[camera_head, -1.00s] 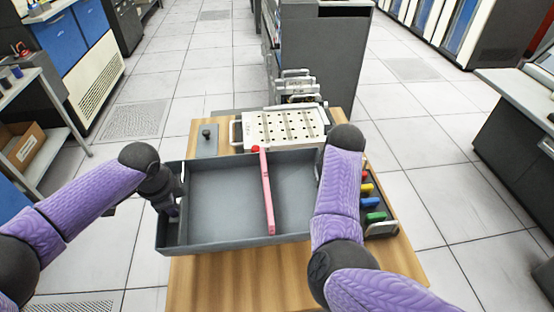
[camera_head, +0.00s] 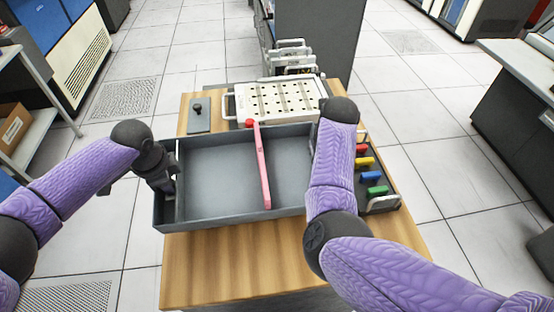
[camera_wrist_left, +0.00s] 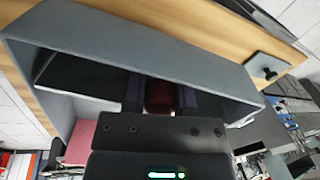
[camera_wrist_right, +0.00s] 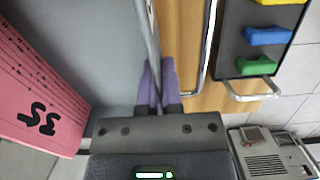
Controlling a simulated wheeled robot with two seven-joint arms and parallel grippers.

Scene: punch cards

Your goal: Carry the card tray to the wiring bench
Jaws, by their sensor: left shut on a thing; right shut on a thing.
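The card tray (camera_head: 212,222) is a grey open box over the wooden cart top. A pink card deck (camera_head: 262,175) leans across its inside, right of the middle; "35" shows on the deck (camera_wrist_left: 82,140) (camera_wrist_right: 35,95) in the right wrist view. My left gripper (camera_head: 168,182) is shut at the tray's left end; its fingers (camera_wrist_left: 160,98) hold something dark red there. My right gripper (camera_wrist_right: 158,85) is shut on the tray's right wall. In the head view, my right forearm hides that gripper. I cannot tell whether the tray touches the cart top.
The wooden cart top (camera_head: 230,265) carries a white perforated panel (camera_head: 278,100), a small grey plate with a knob (camera_head: 199,115) and a dark rack of coloured pieces (camera_head: 376,178). A grey bench (camera_head: 520,75) stands at right and a shelf (camera_head: 40,125) at left. Tiled floor between is open.

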